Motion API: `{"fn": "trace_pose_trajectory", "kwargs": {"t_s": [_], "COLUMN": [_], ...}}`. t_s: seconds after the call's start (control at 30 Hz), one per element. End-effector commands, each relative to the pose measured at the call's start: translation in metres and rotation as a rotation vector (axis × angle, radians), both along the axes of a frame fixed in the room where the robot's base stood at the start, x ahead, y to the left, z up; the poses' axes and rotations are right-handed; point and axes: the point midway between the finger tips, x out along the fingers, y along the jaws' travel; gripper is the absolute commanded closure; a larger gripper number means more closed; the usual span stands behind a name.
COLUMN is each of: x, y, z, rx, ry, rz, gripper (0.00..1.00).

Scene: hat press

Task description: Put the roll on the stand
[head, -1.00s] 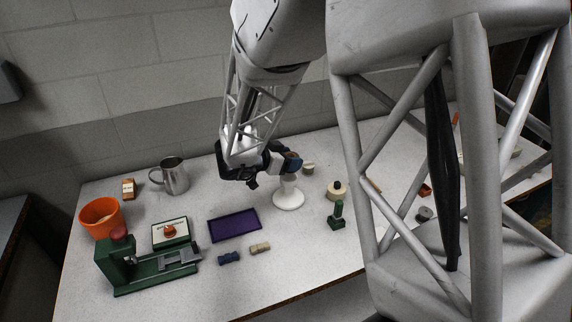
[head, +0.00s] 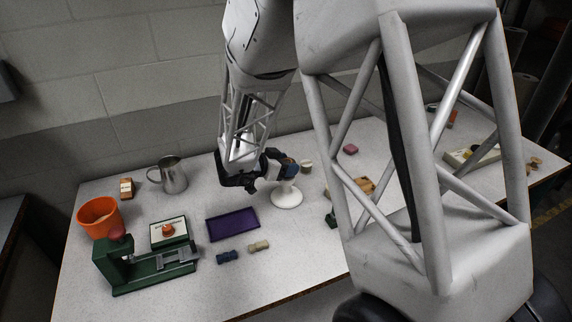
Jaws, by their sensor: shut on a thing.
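The white stand (head: 287,197), with a wide round foot, stands upright on the table behind the purple tray. My gripper (head: 279,168) is at its top, shut on a small dark blue roll (head: 290,167) with a brownish face. The roll is right over or at the stand's upper end. Whether it touches the stand or hangs just above it, I cannot tell. The fingers and the roll hide the stand's top.
Left are a purple tray (head: 233,224), green press (head: 150,266), orange pot (head: 100,218) and metal jug (head: 173,176). A small beige cylinder (head: 306,166) stands close behind the stand. My arm hides much of the table's right part.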

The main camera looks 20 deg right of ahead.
Motion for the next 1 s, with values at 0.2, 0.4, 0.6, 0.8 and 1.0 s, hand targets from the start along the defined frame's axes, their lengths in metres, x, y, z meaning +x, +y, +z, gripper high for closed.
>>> {"fn": "trace_pose_trajectory", "kwargs": {"t_s": [0.2, 0.4, 0.6, 0.8, 1.0], "x": [0.0001, 0.0001, 0.0001, 0.0000, 0.0000], "y": [0.0000, 0.0000, 0.0000, 0.0000, -0.0001], "z": [-0.0002, -0.0027, -0.0029, -0.0029, -0.0001], "rx": [0.000, 0.000, 0.000, 0.000, 0.000], "ry": [-0.001, 0.000, 0.000, 0.000, -0.001], "rz": [0.000, 0.000, 0.000, 0.000, 0.000], "gripper": [0.67, 0.67, 0.18, 0.18, 0.18]}}
